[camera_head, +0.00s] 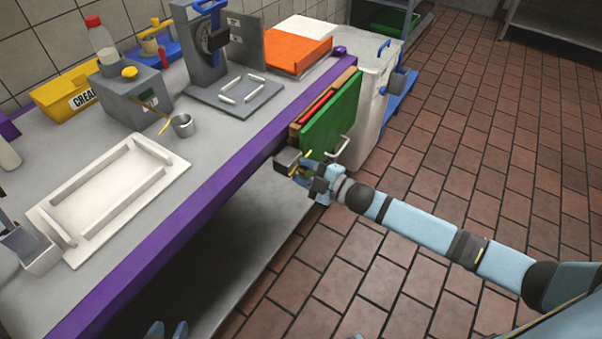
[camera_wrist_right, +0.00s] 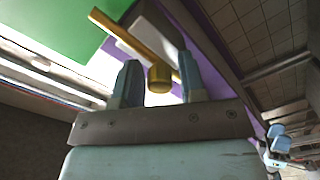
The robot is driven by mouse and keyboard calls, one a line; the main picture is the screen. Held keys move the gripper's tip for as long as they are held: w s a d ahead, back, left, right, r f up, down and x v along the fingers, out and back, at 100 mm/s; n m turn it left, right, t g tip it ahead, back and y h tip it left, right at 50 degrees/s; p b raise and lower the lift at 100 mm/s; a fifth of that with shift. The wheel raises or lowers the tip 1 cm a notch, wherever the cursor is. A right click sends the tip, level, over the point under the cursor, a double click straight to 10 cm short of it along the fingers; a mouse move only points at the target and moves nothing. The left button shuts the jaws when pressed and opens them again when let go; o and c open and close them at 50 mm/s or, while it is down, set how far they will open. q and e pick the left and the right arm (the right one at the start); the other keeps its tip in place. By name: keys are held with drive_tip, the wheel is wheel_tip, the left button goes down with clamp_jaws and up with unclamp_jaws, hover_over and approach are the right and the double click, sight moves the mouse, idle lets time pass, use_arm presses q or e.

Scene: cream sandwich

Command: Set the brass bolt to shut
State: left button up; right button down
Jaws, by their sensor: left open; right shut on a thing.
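The brass bolt shows in the right wrist view (camera_wrist_right: 122,36) as a slanting brass bar beside a green panel, with a round brass knob (camera_wrist_right: 159,78) at its lower end. The knob lies between the fingers of my right gripper (camera_wrist_right: 158,84), which is shut on it. In the head view my right gripper (camera_head: 300,165) is at the table's front edge, just below the green panel (camera_head: 331,118); it mostly hides the bolt there. Two blue fingertips of my left gripper (camera_head: 168,330) show at the bottom edge, apart and empty, below the table edge.
The purple-edged table (camera_head: 225,160) carries a white tray (camera_head: 70,255), a small metal cup (camera_head: 183,125), a grey press (camera_head: 207,60) and an orange box (camera_head: 297,53). A pale bin (camera_head: 372,85) stands beyond the green panel. The tiled floor (camera_head: 480,120) at right is clear.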

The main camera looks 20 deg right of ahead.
drive_tip(key=c, duration=1)
unclamp_jaws()
drive_tip(key=shift+w+d+r, duration=0.1)
drive_tip(key=shift+w+d, duration=0.05)
drive_tip(key=shift+d, duration=0.05)
drive_tip(key=shift+c, duration=0.2)
drive_tip(key=shift+o, duration=0.4)
drive_tip(key=p+v, duration=0.1)
drive_tip(key=v, duration=1.3)
drive_tip(key=shift+w, duration=0.1)
